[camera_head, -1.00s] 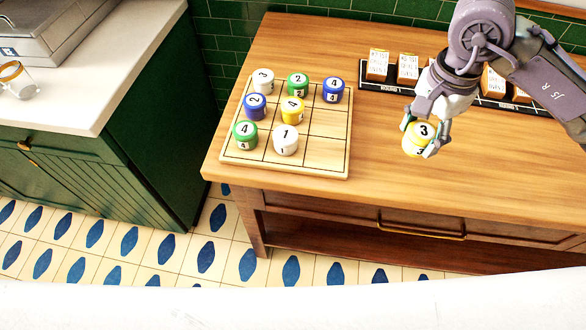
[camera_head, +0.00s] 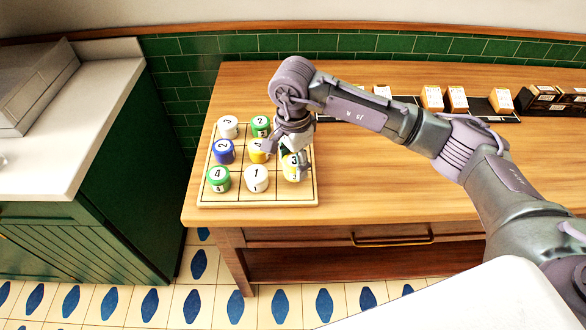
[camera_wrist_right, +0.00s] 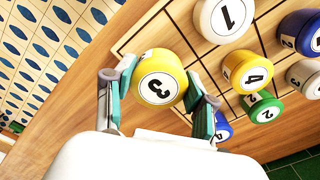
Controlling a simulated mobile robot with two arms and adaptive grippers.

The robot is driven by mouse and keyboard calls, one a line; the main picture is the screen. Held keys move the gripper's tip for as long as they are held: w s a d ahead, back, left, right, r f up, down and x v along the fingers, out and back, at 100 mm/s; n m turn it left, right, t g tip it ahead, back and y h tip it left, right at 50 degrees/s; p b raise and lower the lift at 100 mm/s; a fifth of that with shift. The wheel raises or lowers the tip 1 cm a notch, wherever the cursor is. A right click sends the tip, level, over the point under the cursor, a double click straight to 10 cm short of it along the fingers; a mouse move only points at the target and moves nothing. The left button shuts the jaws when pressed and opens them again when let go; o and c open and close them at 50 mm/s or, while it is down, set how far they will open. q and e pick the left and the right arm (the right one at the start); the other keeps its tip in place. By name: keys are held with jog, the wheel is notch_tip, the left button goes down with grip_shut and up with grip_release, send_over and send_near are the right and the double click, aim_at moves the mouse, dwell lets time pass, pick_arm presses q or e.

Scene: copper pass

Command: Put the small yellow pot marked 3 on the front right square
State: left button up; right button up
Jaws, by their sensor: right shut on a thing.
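The small yellow pot marked 3 (camera_head: 292,172) is between the fingers of my right gripper (camera_head: 289,158), at the front right square (camera_head: 301,193) of the wooden grid board (camera_head: 258,204). The right wrist view shows the same yellow pot (camera_wrist_right: 160,78) with the shut fingers (camera_wrist_right: 158,92) on either side of it. I cannot tell whether its base touches the board. My left gripper is not in view.
The front row also holds a green pot marked 4 (camera_head: 219,179) and a white pot marked 1 (camera_head: 256,178). Behind are a blue 2 (camera_head: 223,151), a yellow 4 (camera_head: 257,150), a white 3 (camera_head: 228,126) and a green 2 (camera_head: 260,126). A blue pot (camera_wrist_right: 222,128) is partly hidden by a finger.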

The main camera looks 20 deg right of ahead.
aim_at(294, 173)
jog(key=shift+f, duration=0.4)
notch_tip(294, 173, down, 2)
jog(key=shift+f+p, duration=0.2)
jog(key=shift+p, duration=0.55)
jog(key=shift+f, duration=0.6)
jog(key=o, duration=1.3)
jog(key=shift+c, duration=0.2)
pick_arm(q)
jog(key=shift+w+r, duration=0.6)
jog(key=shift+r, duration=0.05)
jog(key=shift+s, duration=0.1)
pick_arm(e)
jog(key=shift+r, duration=0.1)
